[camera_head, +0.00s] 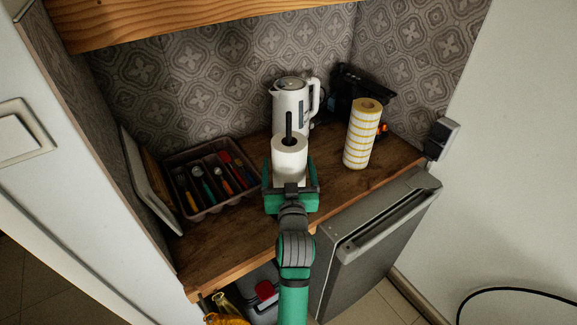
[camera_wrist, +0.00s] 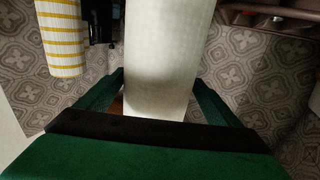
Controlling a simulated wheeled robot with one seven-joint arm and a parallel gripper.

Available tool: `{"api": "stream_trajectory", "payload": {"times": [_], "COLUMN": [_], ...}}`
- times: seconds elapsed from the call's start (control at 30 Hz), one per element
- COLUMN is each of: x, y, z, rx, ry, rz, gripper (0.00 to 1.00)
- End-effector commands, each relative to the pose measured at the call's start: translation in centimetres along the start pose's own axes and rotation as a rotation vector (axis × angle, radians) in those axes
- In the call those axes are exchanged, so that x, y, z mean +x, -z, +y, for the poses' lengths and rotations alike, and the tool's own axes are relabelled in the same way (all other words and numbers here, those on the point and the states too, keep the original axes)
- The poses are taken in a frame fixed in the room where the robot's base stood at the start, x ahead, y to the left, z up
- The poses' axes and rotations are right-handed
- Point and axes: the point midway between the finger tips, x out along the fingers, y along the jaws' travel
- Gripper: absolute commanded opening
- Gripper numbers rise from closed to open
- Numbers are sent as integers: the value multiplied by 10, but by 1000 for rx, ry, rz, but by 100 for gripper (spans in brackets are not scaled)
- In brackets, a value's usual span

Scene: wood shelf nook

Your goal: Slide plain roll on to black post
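The plain white roll (camera_head: 289,163) stands upright on the wooden shelf top. The black post (camera_head: 289,124) rises out of the roll's core hole, so the roll appears to be around it; the post's lower part and base are hidden. My gripper (camera_head: 290,166) is low at the near side of the roll, one finger on each side, with small gaps seeming to show between fingers and roll. In the wrist view the plain roll (camera_wrist: 165,55) stands between the green fingers (camera_wrist: 160,78). Their tips lie close to its edges, and the gripper looks open.
A yellow-striped roll (camera_head: 361,135) stands to the right. A white kettle (camera_head: 291,95) is close behind the plain roll, with a black appliance (camera_head: 352,88) beside it. A cutlery tray (camera_head: 209,183) lies left. Bare shelf (camera_head: 215,242) shows at front left.

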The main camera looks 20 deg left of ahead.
Motion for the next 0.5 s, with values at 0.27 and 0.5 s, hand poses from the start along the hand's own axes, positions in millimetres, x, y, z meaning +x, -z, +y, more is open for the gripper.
{"api": "stream_trajectory", "payload": {"times": [0.27, 0.5], "x": [-6, -43], "y": [-1, -2], "z": [1, 0], "rx": [0, 1], "ry": [-2, 0], "rz": [-2, -2], "gripper": [87, 87]}}
